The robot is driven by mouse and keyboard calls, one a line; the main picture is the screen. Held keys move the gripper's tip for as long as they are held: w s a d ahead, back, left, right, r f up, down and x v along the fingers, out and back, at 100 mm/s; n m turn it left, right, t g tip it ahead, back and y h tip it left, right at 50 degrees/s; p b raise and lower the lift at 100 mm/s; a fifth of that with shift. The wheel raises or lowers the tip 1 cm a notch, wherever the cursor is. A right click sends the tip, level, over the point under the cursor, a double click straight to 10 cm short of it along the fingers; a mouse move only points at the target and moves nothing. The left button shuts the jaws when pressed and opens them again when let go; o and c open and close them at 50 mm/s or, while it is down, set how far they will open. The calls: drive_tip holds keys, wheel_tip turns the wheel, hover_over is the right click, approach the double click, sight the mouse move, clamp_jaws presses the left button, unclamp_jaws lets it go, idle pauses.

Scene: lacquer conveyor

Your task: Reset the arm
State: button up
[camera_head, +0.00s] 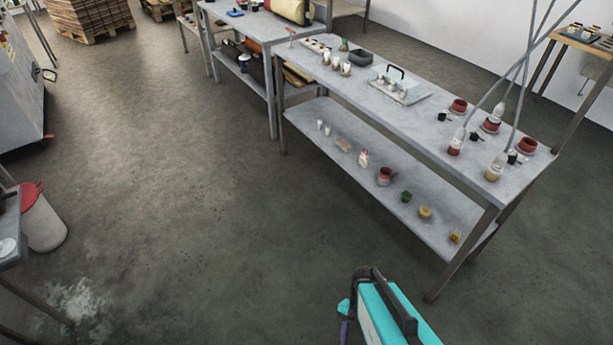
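Part of my arm (388,312), turquoise with a dark cable, shows at the bottom edge of the head view, right of the middle. It stands over the floor in front of the grey workbench (420,125). My gripper is not in the picture, so its fingers and anything in them are hidden.
The bench top carries red pots (459,105), bottles (456,141) and a clear tray (402,88); small items, among them a reddish jar (384,176), line its lower shelf (350,150). A white bin (43,218) stands at left. The concrete floor (180,200) between is clear.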

drive_tip(key=shift+w+d+f+n+t+h, duration=0.1)
drive_tip(key=shift+d+f+n+t+h, duration=0.15)
drive_tip(key=shift+n, duration=1.05)
drive_tip(key=shift+w+d+f+n+t+h, duration=0.15)
drive_tip(key=shift+d+n, duration=0.25)
drive_tip(key=shift+n, duration=0.9)
drive_tip(key=shift+s+d+f+n+t+h, duration=0.1)
drive_tip(key=shift+d+n+t, duration=0.15)
drive_tip(key=shift+n, duration=1.05)
drive_tip(key=shift+r, duration=0.1)
drive_tip(key=c, duration=0.5)
drive_tip(key=shift+o, duration=0.2)
